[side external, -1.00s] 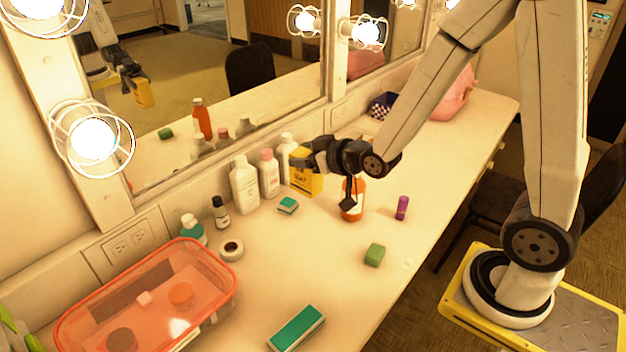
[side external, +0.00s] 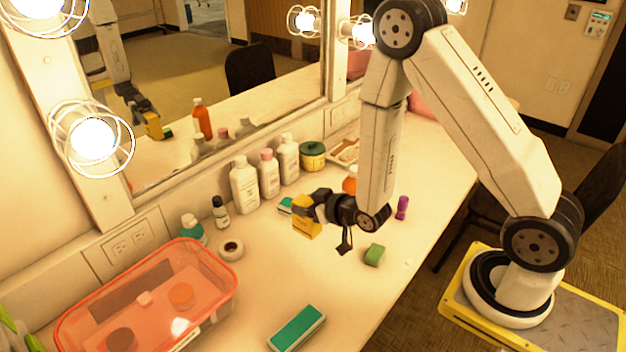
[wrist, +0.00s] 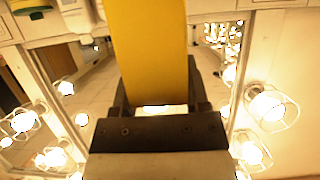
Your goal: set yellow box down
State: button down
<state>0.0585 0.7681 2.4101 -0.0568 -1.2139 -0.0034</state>
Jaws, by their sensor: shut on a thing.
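The yellow box (side external: 307,222) is in my gripper (side external: 309,208), above the middle of the counter in the side view. My gripper is shut on it, and its dark fingers cover part of the box. In the wrist view the yellow box (wrist: 146,50) stands large between the fingers of my gripper (wrist: 155,95). Whether the box's lower edge touches the counter is hard to tell; it looks a little above it.
A green block (side external: 374,254) and a purple tube (side external: 402,207) lie to the right. A teal-topped block (side external: 297,328) is in front. White bottles (side external: 244,186) and a yellow jar with a green lid (side external: 313,156) line the mirror. An orange bin (side external: 70,318) is at left.

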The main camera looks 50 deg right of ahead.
aim_at(308, 233)
jog(key=shift+f, duration=0.7)
jog(key=shift+f, duration=0.1)
jog(key=shift+f, duration=2.1)
jog(key=shift+f, duration=1.75)
jog(key=shift+f, duration=0.2)
jog(key=shift+c, duration=0.4)
grip_release()
jog(key=shift+r, duration=0.15)
